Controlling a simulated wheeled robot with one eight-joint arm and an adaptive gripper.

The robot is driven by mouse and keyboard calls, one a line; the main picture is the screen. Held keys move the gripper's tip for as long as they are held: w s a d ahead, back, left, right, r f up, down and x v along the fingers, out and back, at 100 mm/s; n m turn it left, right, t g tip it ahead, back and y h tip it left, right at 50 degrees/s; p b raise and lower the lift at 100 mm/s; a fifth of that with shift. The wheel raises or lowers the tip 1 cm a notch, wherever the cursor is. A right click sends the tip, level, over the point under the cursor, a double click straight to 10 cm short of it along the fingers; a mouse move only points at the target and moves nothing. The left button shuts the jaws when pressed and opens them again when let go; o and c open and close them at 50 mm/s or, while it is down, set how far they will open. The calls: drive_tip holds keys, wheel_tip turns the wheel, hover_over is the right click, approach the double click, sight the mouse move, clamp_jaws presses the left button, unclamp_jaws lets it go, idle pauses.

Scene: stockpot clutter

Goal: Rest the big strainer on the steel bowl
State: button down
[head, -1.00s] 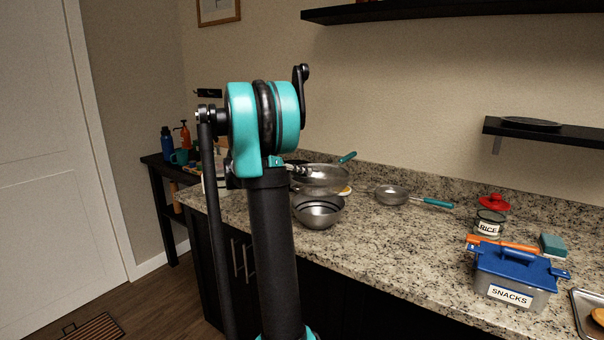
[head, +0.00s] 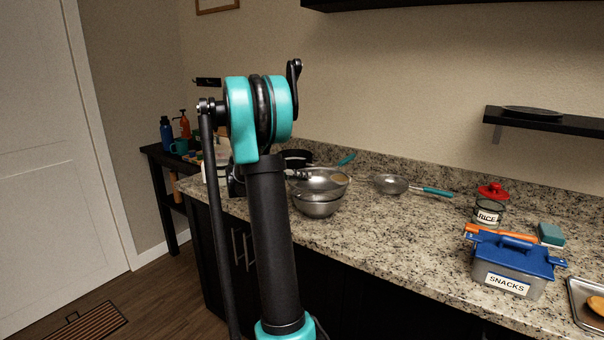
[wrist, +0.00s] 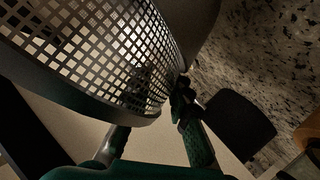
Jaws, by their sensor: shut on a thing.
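The big strainer (head: 322,181), a steel perforated bowl shape, sits over the steel bowl (head: 318,208) in the head view and hides much of its rim. I cannot tell whether they touch. A teal handle (head: 347,159) sticks out behind it at the upper right and appears to be the strainer's. My gripper (head: 299,174) is at the strainer's left side, partly hidden by my arm. In the wrist view the strainer's mesh (wrist: 95,50) fills the upper left, and my gripper (wrist: 158,108) is shut on its edge.
A small strainer (head: 392,184) lies to the right on the granite counter (head: 400,235). A rice can (head: 488,213), a red lid (head: 493,191) and a blue-lidded snacks box (head: 508,268) stand further right. A dark pot (head: 296,157) is behind the strainer.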

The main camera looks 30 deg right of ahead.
sight(301, 185)
drive_tip(key=shift+s+f, duration=0.2)
drive_tip(key=shift+f, duration=1.7)
drive_tip(key=c, duration=1.2)
unclamp_jaws()
drive_tip(key=shift+w, duration=0.1)
drive_tip(key=shift+w+a+r, duration=0.1)
drive_tip(key=shift+a, duration=0.15)
drive_tip(key=v, duration=1.1)
drive_tip(key=shift+a, duration=0.25)
drive_tip(key=shift+a+r, duration=0.1)
